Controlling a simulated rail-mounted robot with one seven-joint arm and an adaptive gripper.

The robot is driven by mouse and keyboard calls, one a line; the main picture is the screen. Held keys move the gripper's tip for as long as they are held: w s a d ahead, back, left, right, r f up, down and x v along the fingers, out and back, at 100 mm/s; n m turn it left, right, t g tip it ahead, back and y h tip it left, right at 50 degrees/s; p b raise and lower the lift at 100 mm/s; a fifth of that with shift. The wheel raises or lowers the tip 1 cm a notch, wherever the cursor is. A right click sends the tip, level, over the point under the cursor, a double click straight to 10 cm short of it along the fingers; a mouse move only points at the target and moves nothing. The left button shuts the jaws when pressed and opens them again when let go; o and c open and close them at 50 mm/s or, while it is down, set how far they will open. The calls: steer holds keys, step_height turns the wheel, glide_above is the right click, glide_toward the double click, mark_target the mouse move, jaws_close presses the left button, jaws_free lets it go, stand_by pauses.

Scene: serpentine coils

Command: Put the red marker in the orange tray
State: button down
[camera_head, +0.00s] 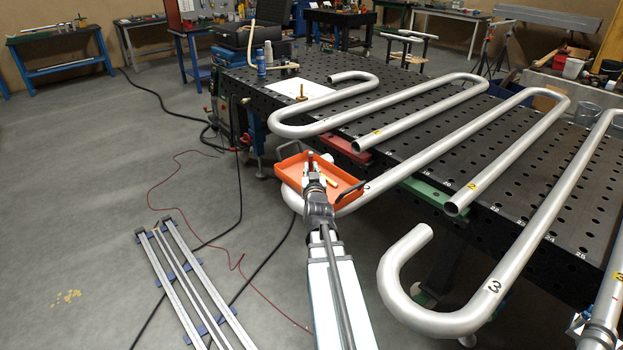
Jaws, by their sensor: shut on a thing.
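The orange tray (291,168) is a shallow tray with dark handles at the near edge of the black perforated table. My gripper (312,168) is over the tray, in front of its middle as seen from here. It is shut on a small, dark reddish upright piece at its fingertips, which I take for the red marker (310,157). It is too small to tell whether the marker touches the tray floor. A yellowish piece (330,182) lies in the tray to the right. My arm hides the tray's near middle part.
Thick silver serpentine pipes (420,155) lie across the black table (395,165), some overhanging its near edge. One bend passes close to the tray. Metal rails (185,290) lie on the open floor at left.

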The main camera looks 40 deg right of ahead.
steer(key=shift+f, duration=0.5)
steer(key=shift+f+b, duration=0.2)
steer(key=shift+b, duration=0.1)
steer(key=c, duration=1.1)
jaws_free()
steer(key=shift+r, duration=0.1)
